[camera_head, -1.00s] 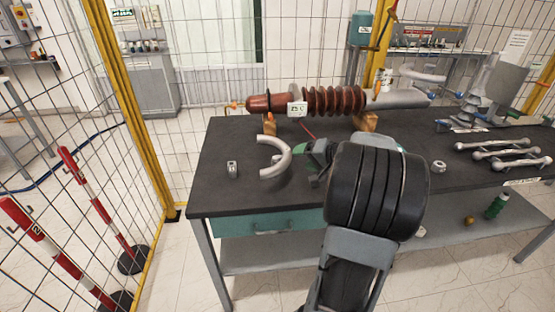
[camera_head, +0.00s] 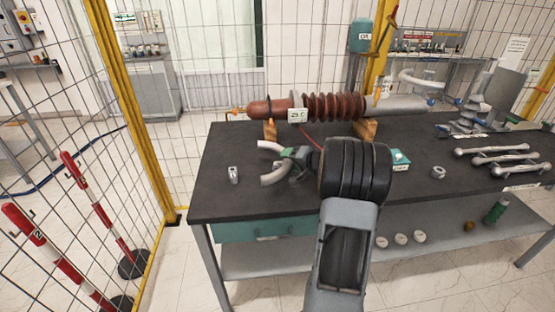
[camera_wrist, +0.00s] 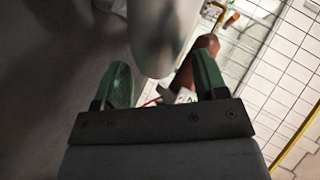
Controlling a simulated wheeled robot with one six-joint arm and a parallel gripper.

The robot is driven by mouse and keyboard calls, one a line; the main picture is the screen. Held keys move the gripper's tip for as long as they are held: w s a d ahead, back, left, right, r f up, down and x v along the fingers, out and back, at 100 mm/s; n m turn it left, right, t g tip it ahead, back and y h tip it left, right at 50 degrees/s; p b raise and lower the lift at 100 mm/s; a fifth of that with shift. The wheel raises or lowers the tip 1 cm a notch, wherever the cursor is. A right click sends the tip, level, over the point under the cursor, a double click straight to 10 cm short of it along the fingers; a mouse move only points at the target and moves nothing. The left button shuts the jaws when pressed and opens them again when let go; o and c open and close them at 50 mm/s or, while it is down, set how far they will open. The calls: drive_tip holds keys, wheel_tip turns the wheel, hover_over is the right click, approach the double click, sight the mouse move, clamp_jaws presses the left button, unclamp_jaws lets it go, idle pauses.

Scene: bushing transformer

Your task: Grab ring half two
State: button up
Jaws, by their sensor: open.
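A light grey curved ring half (camera_head: 274,177) lies on the dark tabletop, left of my arm. Its two ends point left and my gripper hides part of its bend. My gripper (camera_head: 292,157) is over this bend with its jaws open. In the wrist view, the two green fingers (camera_wrist: 163,82) stand apart, and the blurred grey ring half (camera_wrist: 160,38) shows between and beyond their tips. I cannot tell whether either finger touches it. A second curved grey piece (camera_head: 422,80) is at the back right.
The red-brown ribbed bushing (camera_head: 333,107) lies on wooden blocks behind the gripper. A small metal part (camera_head: 233,174) stands left of the ring half. Several metal bars (camera_head: 497,157) and a nut (camera_head: 438,172) lie on the right. The front left tabletop is clear.

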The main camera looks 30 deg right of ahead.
sight(275, 164)
drive_tip(key=shift+x, duration=1.4)
drive_tip(key=c, duration=1.1)
drive_tip(key=shift+r, duration=0.15)
